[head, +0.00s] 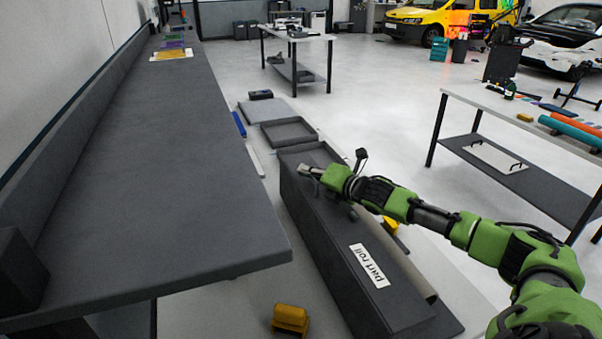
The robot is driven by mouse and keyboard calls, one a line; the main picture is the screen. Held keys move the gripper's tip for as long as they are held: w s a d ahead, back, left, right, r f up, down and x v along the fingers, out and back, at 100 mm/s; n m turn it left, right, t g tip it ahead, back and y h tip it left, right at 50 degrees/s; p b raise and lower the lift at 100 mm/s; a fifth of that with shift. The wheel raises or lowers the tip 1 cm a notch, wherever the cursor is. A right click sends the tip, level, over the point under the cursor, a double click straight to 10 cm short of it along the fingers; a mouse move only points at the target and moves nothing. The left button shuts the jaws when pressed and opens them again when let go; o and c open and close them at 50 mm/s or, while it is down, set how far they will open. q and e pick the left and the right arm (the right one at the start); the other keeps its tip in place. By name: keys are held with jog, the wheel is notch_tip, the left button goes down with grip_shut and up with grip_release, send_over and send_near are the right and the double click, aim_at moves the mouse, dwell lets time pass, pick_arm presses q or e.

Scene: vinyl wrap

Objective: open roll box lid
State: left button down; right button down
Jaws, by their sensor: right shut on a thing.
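The roll box (375,300) is a long dark grey box on the floor, right of the grey bench, with a white "part roll" label. Its dark lid panel (325,220) lies along the left side. A beige roll (412,262) shows along the right side, so the box is at least partly uncovered. My right gripper (308,170) is at the far end of the box, shut at the lid's upper edge. The exact contact is small and hard to see. My right wrist and forearm hide part of the far end. My left gripper is out of view.
A long grey bench (150,180) runs along the left. Grey trays (288,132) lie beyond the box. A yellow block (290,319) sits on the floor near the front. A table with coloured rolls (575,131) stands at right. Open floor lies between.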

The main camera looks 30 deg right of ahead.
jog(key=shift+a, duration=0.2)
jog(key=c, duration=2.4)
grip_release()
jog(key=shift+d, duration=0.1)
jog(key=shift+c, duration=0.2)
jog(key=shift+s, duration=0.75)
jog(key=v, duration=0.5)
jog(key=shift+s, duration=0.35)
jog(key=shift+r+v, duration=0.1)
jog(key=shift+v, duration=1.1)
jog(key=shift+r+v, duration=0.15)
jog(key=shift+v, duration=1.05)
